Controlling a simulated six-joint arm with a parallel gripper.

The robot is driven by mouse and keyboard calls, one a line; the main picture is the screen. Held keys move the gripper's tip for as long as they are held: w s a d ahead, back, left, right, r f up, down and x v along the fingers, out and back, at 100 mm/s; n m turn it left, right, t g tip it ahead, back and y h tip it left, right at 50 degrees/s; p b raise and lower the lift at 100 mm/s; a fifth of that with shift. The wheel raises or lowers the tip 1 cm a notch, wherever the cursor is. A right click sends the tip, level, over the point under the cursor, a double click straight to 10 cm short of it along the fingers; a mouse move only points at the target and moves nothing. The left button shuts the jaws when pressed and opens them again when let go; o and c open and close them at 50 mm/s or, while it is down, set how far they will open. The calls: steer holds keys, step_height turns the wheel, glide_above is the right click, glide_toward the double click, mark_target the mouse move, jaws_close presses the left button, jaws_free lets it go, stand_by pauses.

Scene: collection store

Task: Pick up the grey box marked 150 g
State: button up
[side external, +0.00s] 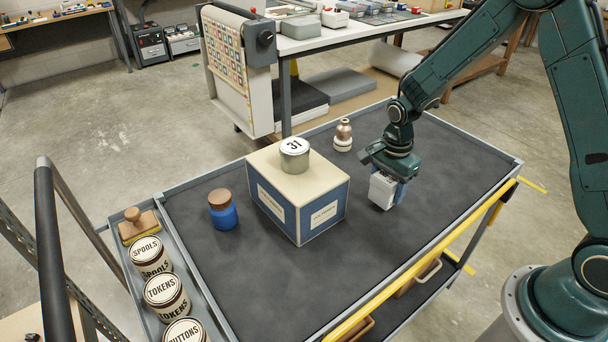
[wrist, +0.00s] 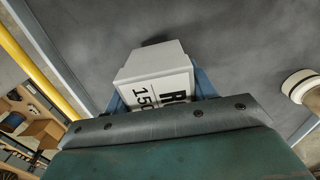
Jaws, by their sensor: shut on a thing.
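The grey box (side external: 383,190) is light grey and sits at the right part of the trolley top in the side view. In the wrist view the grey box (wrist: 155,75) shows part of a black marking that reads "150" and the start of another letter group. My gripper (side external: 391,179) is shut on it from above, with blue fingers on either side. In the wrist view my gripper (wrist: 160,95) has a finger at each side of the box. I cannot tell whether the box touches the trolley or hangs just above it.
A large blue and cream box (side external: 298,205) stands left of my gripper with a tin marked 31 (side external: 294,154) on top. A blue jar (side external: 222,209) is at left. Labelled tins (side external: 166,293) fill the side tray. The trolley's front right is clear.

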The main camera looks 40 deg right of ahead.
step_height(320, 180, up, 19)
steer(key=shift+f, duration=0.2)
stand_by(0.3)
stand_by(0.5)
